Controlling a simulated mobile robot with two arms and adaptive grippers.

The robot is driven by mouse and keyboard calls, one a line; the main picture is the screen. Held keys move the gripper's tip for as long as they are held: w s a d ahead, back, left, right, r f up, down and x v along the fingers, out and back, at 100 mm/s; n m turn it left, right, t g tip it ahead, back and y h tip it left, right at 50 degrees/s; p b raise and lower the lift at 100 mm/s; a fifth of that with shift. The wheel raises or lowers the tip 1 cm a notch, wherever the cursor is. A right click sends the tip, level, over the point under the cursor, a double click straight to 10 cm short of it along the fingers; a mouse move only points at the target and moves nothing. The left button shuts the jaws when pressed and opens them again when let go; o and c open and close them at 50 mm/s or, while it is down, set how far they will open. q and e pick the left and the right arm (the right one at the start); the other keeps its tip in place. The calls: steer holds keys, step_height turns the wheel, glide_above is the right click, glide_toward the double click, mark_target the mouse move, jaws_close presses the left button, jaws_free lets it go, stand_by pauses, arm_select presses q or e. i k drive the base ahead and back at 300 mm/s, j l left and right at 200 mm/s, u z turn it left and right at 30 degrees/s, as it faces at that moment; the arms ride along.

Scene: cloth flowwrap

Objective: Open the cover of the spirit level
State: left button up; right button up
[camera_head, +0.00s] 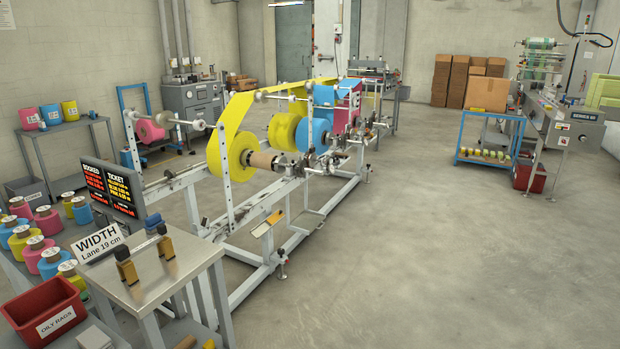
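No plainly recognisable spirit level shows in the head view. A small yellow-and-white piece (268,223) sits tilted at the near side of the white machine frame. It may be the level, but it is too small to tell, and I cannot make out a cover on it. A bar with two brass-coloured blocks (147,257) stands on the grey metal table at the lower left. Neither of my grippers is in view.
The white roll machine frame (262,270) with yellow and blue rolls fills the middle. The metal table (185,262), a red bin (45,308) and coloured spools stand at left. A blue cart (490,130) stands at back right. The floor at right is clear.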

mark_target(276, 216)
steer(key=i+z, duration=0.2)
steer(key=i, duration=0.5)
steer(key=i+z, duration=0.2)
steer(key=i, duration=0.5)
steer(key=i+j+z, duration=0.2)
steer(key=i, duration=0.45)
steer(key=i+u, duration=0.3)
steer(key=i, duration=0.2)
steer(key=i+l+u, duration=0.15)
steer(key=i+u, duration=0.15)
steer(key=i, duration=0.2)
steer(key=i+l+u, duration=0.3)
steer(key=i, duration=0.2)
steer(key=i+j+u, duration=0.15)
steer(key=i+u, duration=1)
steer(key=k, duration=0.1)
